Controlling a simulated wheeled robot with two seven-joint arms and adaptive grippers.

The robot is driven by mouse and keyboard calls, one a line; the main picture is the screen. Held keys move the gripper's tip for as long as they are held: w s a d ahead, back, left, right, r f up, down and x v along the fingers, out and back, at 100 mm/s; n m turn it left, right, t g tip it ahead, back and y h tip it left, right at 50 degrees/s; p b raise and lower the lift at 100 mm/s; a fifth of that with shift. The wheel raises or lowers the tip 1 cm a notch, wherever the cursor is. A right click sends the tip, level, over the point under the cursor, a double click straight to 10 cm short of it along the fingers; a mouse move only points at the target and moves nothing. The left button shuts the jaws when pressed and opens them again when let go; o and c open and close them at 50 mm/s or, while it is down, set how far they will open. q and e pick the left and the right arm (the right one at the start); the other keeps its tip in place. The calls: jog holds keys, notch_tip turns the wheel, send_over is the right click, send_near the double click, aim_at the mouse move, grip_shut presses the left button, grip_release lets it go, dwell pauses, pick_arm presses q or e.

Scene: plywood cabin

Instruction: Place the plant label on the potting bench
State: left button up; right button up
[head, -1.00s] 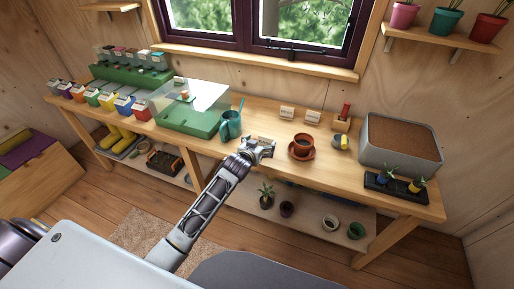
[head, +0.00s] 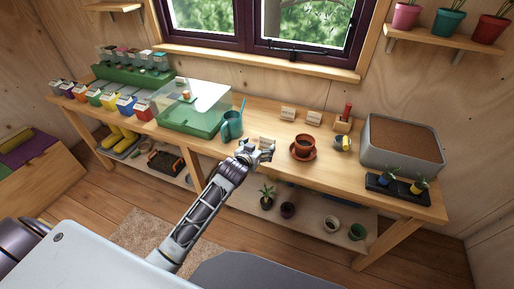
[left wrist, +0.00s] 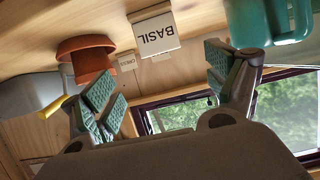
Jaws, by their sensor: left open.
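A small plant label reading BASIL (left wrist: 158,36), a pale card on a wooden base, shows upside down in the left wrist view, standing on the potting bench (left wrist: 205,14). It lies between my open fingers (left wrist: 160,82) in that picture, with nothing gripped. In the head view my left gripper (head: 262,150) is at the front edge of the potting bench (head: 355,176), and it partly hides a pale piece just behind it. Two similar small labels (head: 288,113) (head: 314,118) stand farther back on the bench. My right gripper is not in view.
A teal watering can (head: 232,126) stands close left of the gripper. A terracotta pot (head: 303,145) on a saucer is to its right, with a grey-and-yellow item (head: 343,143) beyond. A green propagator (head: 190,118) and a grey soil tray (head: 402,146) stand farther out.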

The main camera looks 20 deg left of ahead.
pick_arm(q)
jog(key=shift+f, duration=0.15)
jog(key=shift+m+h, duration=0.5)
jog(key=f, duration=0.2)
jog(key=s+d+f, duration=0.1)
jog(key=f, duration=0.1)
jog(key=s+d+f, duration=0.1)
jog(key=f, duration=0.2)
jog(key=shift+d, duration=0.15)
jog(key=s+a+f+g, duration=0.15)
jog(key=s+f, duration=0.35)
jog(key=f, duration=0.6)
jog(key=s+f+g, duration=0.2)
jog(key=s+f, duration=0.4)
jog(key=f, duration=0.5)
jog(key=s+a+f+g, duration=0.15)
jog(key=s+f, duration=0.35)
jog(key=f, duration=0.6)
jog(key=s+a+f+g, duration=0.1)
jog(key=s+f, duration=0.5)
jog(key=s, duration=0.6)
jog(key=s+a+f+g+y, duration=0.1)
jog(key=s+f+g, duration=0.3)
jog(key=s+f, duration=0.3)
jog(key=s+a+f+m+g, duration=0.1)
jog(key=s+f, duration=0.6)
jog(key=s, duration=1.1)
jog(key=shift+a+g, duration=0.5)
jog(key=shift+g, duration=0.3)
jog(key=shift+s, duration=0.1)
